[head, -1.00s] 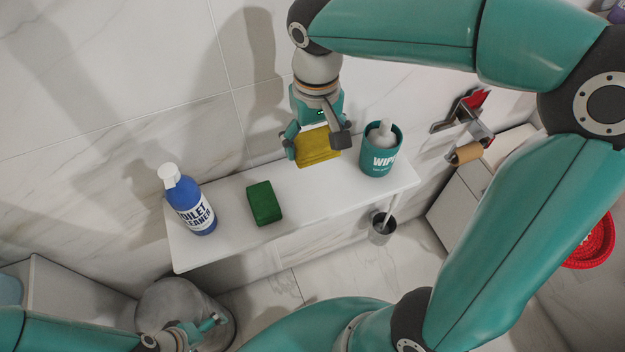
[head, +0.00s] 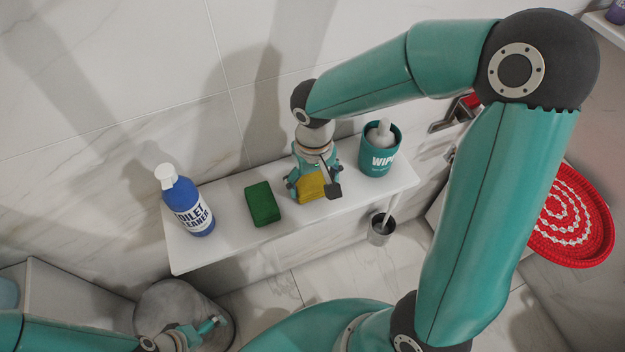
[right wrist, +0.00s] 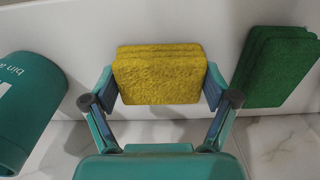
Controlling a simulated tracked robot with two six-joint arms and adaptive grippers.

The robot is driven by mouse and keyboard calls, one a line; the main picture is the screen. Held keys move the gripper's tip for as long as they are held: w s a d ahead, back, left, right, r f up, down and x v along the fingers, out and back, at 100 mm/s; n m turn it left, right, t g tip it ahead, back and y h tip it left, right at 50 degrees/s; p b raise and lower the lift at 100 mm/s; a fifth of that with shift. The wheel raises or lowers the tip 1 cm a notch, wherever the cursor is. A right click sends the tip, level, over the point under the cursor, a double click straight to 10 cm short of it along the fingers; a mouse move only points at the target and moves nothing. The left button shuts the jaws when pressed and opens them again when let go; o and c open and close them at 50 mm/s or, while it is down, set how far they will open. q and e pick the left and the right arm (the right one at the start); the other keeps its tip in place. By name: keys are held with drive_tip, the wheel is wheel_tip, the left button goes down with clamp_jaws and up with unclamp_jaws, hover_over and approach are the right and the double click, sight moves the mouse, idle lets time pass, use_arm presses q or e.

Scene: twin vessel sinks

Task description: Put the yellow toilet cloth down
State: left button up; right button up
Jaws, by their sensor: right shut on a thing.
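The yellow cloth (head: 311,188) is a thick folded block at the white shelf (head: 240,241), between the green cloth and the wipes tub. My right gripper (head: 315,191) is shut on it from above, and partly hides it in the head view. In the right wrist view the yellow cloth (right wrist: 160,76) sits between the two fingers (right wrist: 160,92), with a finger at each side. I cannot tell whether its underside touches the shelf. My left gripper (head: 208,328) is low at the lower left of the head view, far from the shelf; its jaws are too small to read.
A green cloth (head: 262,204) lies just left of the yellow one. A blue toilet cleaner bottle (head: 187,202) stands at the shelf's left end, a teal wipes tub (head: 379,152) at its right. A grey bin (head: 172,300) and a red basket (head: 577,222) are off the shelf.

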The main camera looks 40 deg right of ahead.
sight(314, 181)
drive_tip(key=o, duration=0.8)
drive_tip(key=shift+o, duration=0.2)
wheel_tip(314, 181, up, 12)
drive_tip(key=shift+p, duration=0.3)
idle(0.3)
